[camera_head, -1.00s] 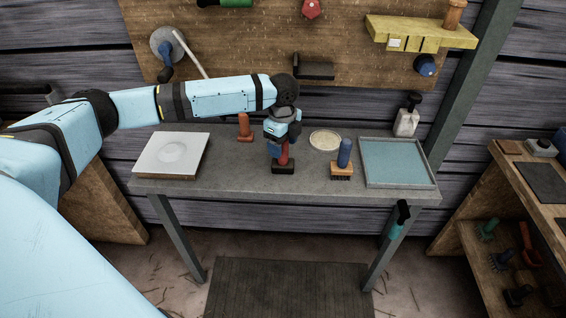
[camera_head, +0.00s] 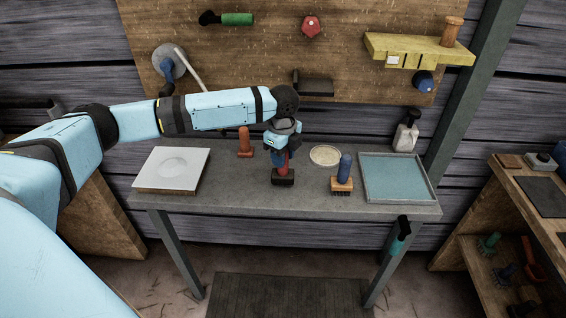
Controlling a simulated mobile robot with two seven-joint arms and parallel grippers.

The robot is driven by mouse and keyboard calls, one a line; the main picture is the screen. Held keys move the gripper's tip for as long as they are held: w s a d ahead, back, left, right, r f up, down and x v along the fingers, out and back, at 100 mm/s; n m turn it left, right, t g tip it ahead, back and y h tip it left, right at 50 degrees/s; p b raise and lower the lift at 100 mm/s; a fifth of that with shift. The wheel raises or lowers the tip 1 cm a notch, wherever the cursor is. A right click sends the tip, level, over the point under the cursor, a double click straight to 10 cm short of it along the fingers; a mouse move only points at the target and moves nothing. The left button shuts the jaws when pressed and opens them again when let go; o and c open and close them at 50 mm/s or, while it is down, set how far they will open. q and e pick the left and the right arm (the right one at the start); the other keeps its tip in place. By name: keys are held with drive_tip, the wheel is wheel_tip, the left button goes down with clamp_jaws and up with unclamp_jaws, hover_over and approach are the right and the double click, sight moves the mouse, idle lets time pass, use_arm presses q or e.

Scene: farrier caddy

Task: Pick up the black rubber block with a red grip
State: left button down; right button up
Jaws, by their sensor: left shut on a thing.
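The black rubber block (camera_head: 283,178) with its red grip (camera_head: 283,161) is upright at the middle of the grey table (camera_head: 230,199). My left gripper (camera_head: 281,155) reaches down from above and is shut on the red grip. Its fingers hide the upper part of the grip. I cannot tell whether the block still touches the tabletop or is slightly off it. My right gripper is not in view.
An orange-handled tool (camera_head: 245,142) and a white-topped slab (camera_head: 172,168) are left of the block. A blue-handled brush (camera_head: 343,180), a round pale disc (camera_head: 325,155), a blue-lined tray (camera_head: 398,180) and a spray bottle (camera_head: 406,132) are right. A pegboard (camera_head: 240,55) stands behind.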

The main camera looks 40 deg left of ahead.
use_arm(q)
wheel_tip(320, 180, up, 18)
drive_tip(key=p, duration=0.1)
drive_tip(key=shift+p, duration=0.4)
drive_tip(key=c, duration=1.4)
unclamp_jaws()
clamp_jaws()
